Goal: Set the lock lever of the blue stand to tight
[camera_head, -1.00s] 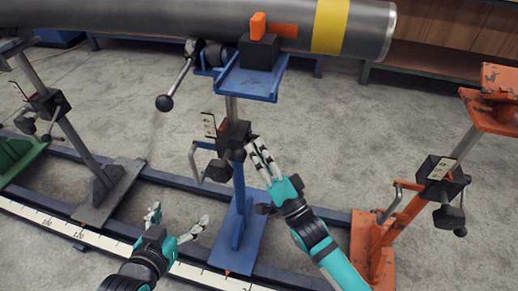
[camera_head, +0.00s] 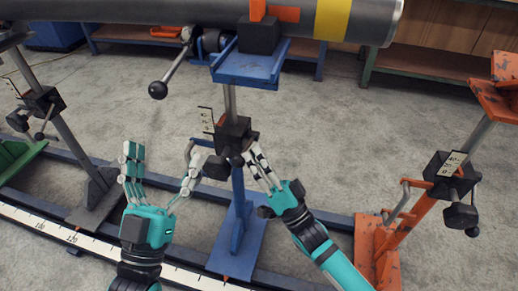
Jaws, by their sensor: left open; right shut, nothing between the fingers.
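The blue stand (camera_head: 239,205) stands upright in the middle, with its blue top plate (camera_head: 248,72) under the pipe.
A large grey pipe (camera_head: 150,12) with a yellow band (camera_head: 331,20) lies overhead. A lever with a black ball (camera_head: 158,90) hangs at upper left. An orange stand (camera_head: 415,205) is right, a grey stand (camera_head: 75,150) left. A rail with a white scale (camera_head: 45,225) crosses in front.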

